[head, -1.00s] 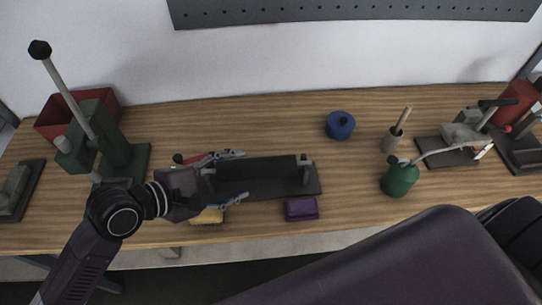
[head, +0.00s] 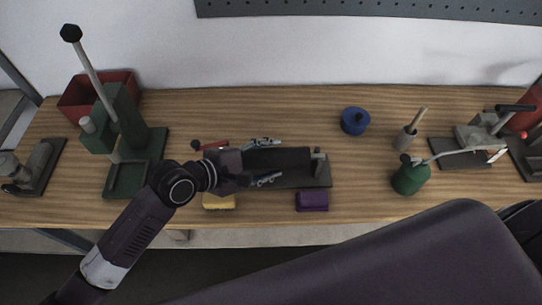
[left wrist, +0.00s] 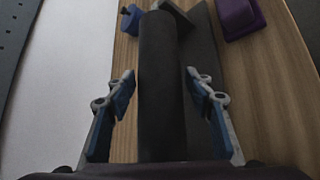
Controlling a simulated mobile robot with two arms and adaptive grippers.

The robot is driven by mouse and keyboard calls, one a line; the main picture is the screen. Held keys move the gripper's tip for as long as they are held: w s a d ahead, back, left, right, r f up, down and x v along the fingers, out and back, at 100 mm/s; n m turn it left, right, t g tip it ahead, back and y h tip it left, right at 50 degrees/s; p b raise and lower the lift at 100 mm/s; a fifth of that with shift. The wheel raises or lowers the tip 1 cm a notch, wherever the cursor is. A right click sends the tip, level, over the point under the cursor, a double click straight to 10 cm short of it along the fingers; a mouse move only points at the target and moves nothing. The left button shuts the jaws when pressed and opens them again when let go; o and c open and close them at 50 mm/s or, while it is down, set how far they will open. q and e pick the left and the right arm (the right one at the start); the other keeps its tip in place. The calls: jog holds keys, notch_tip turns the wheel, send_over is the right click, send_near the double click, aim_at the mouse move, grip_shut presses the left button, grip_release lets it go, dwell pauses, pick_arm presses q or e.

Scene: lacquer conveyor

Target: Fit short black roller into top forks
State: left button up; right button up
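The short black roller (head: 280,159) lies lengthwise above a dark base plate (head: 322,181). A grey upright fork (head: 319,160) stands at its right end. The roller's left end is hidden by my left gripper. My left gripper (head: 266,161) reaches in from the left with one finger on each side of the roller. In the left wrist view the roller (left wrist: 160,80) runs between the two blue-padded fingers, with a visible gap on both sides. I cannot tell whether the roller is seated in the fork. My right gripper is out of view.
A yellow block (head: 219,202) and a purple block (head: 312,201) lie in front of the stand. A green press (head: 125,130) stands left. A blue pot (head: 354,121) and green oil can (head: 411,178) stand right. Free wood lies behind the stand.

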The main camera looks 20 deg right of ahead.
pick_arm(q)
jog(key=c, duration=0.8)
grip_shut()
jog(key=shift+r, duration=0.15)
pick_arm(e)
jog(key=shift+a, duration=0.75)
